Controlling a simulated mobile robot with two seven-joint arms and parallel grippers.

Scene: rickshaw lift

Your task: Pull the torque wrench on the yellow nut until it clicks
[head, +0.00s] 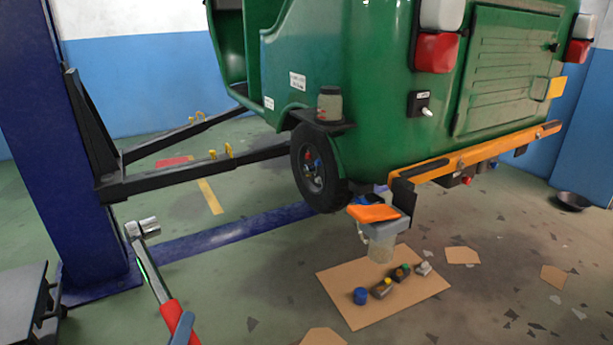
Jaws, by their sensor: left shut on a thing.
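A torque wrench (158,284) with a silver head, a steel shaft with a green strip, and a red handle is at the lower left of the head view. My left gripper (183,326) is shut on its red handle at the bottom edge, and only a blue-grey finger part shows. The wrench head points up and is in the air, apart from the wheel (320,168) of the raised green rickshaw (375,110). I cannot make out a yellow nut there. My right gripper is not in view.
A blue lift post (55,150) with black arms (170,180) stands at the left. A cardboard sheet (340,290) with several small items lies on the floor below the rickshaw. A clear container (382,240) hangs or stands near the rear bumper. A dark cart (25,300) is at the lower left.

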